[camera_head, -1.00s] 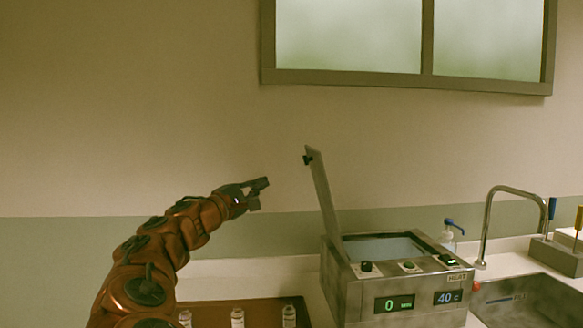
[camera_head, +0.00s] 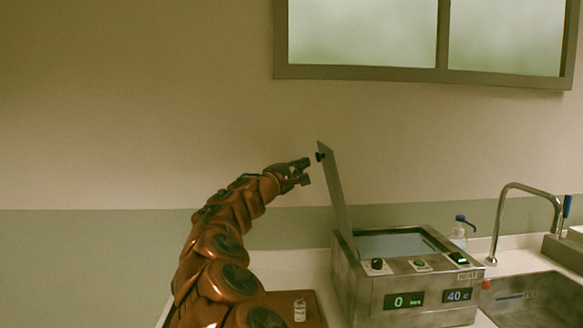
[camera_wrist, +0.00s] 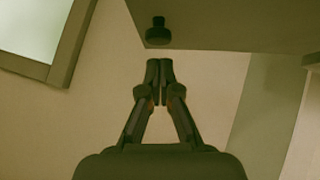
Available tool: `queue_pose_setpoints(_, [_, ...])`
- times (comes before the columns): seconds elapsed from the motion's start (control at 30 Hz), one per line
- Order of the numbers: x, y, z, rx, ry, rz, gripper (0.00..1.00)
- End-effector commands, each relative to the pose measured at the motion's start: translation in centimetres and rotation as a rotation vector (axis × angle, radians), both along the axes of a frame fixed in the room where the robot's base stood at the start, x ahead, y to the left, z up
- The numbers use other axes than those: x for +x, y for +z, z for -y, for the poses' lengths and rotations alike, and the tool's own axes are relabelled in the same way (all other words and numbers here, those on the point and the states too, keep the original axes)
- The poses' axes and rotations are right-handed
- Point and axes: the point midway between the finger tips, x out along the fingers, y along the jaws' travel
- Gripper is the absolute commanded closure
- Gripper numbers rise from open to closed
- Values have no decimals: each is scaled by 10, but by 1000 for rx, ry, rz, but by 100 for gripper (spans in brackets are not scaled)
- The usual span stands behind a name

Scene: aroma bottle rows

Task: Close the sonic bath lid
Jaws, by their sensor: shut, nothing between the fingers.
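The sonic bath (camera_head: 420,291) is a metal box on the counter with a green 0 display and a blue 40 C display. Its lid (camera_head: 337,190) stands open, raised steeply and leaning slightly left, hinged at the box's left side. A dark knob (camera_head: 320,156) sits near the lid's top edge. My gripper (camera_head: 305,171) is shut and empty, just left of the lid's upper part, close to the knob. In the wrist view, the shut fingertips (camera_wrist: 160,62) point at the lid (camera_wrist: 225,22), just short of the knob (camera_wrist: 158,32). I cannot tell whether they touch the lid.
A brown tray (camera_head: 312,316) with a small bottle (camera_head: 300,310) lies below my arm. A sink (camera_head: 530,300) with a curved faucet (camera_head: 497,220) and a pump bottle (camera_head: 459,236) are right of the bath. The air left of my arm is free.

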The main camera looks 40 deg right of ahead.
Motion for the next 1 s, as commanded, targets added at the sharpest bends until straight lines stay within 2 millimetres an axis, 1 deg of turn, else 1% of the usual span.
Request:
queue_pose_setpoints(0.1, [-7, 4, 9, -1, -2, -1, 100])
queue_pose_setpoints(0.2, [-10, 5, 12, 0, -4, -1, 100])
queue_pose_setpoints(0.77, [-13, 8, 17, 13, -1, 8, 100])
queue_pose_setpoints(0.87, [-17, 11, 22, 33, -2, 24, 100])
queue_pose_setpoints(1.0, [-27, 18, 35, 85, -2, 64, 100])
